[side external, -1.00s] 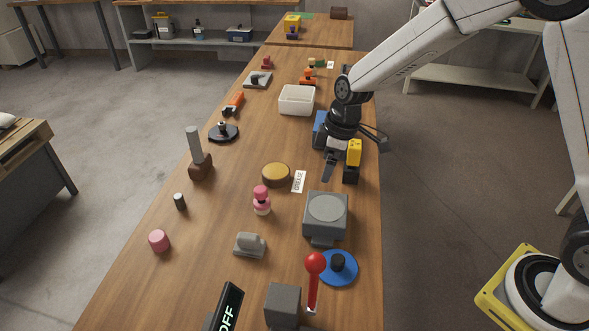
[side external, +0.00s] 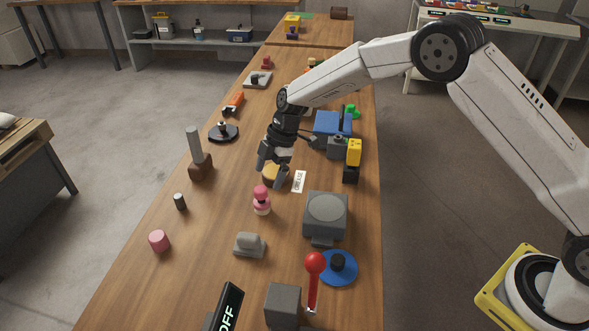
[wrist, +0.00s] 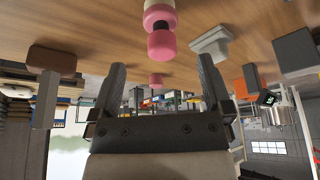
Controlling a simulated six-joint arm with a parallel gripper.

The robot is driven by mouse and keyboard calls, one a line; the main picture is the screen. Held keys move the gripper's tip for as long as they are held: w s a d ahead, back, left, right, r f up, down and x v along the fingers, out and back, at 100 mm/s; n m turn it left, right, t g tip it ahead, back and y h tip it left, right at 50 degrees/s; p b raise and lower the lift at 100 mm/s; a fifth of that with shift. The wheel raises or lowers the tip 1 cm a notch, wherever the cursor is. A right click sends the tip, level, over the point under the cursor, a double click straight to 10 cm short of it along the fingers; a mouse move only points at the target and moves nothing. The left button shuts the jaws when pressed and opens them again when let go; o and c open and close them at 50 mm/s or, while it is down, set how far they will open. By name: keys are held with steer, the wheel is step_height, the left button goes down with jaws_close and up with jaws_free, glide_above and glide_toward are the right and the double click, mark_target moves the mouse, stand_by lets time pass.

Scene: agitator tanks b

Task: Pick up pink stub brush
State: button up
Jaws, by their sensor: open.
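The pink stub brush (side external: 262,200) stands upright on the wooden table, with a pink knob on top and a pale base. It also shows in the wrist view (wrist: 160,35), at the top middle, beyond and between the fingertips. The fingers do not touch the brush. In the wrist view the two dark fingers (wrist: 160,70) are spread apart.
A grey box with a round top (side external: 326,214) stands right of the brush. A grey block-handled piece (side external: 250,244) is in front. A brown-based post (side external: 200,165) and pink cylinder (side external: 159,240) stand left.

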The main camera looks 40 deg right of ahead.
mark_target(263, 188)
steer(key=shift+x, duration=3.8)
steer(key=c, duration=1.3)
steer(key=shift+r, duration=0.2)
steer(key=shift+r, duration=0.55)
steer(key=shift+s+d+r, duration=0.65)
steer(key=shift+s+r, duration=1.3)
steer(key=shift+s, duration=0.3)
steer(key=shift+s+d+r, duration=0.65)
steer(key=shift+s+r, duration=1.25)
steer(key=shift+s, duration=0.4)
steer(key=shift+s+d+r, duration=0.7)
steer(key=shift+s+r, duration=1.25)
steer(key=shift+s, duration=0.3)
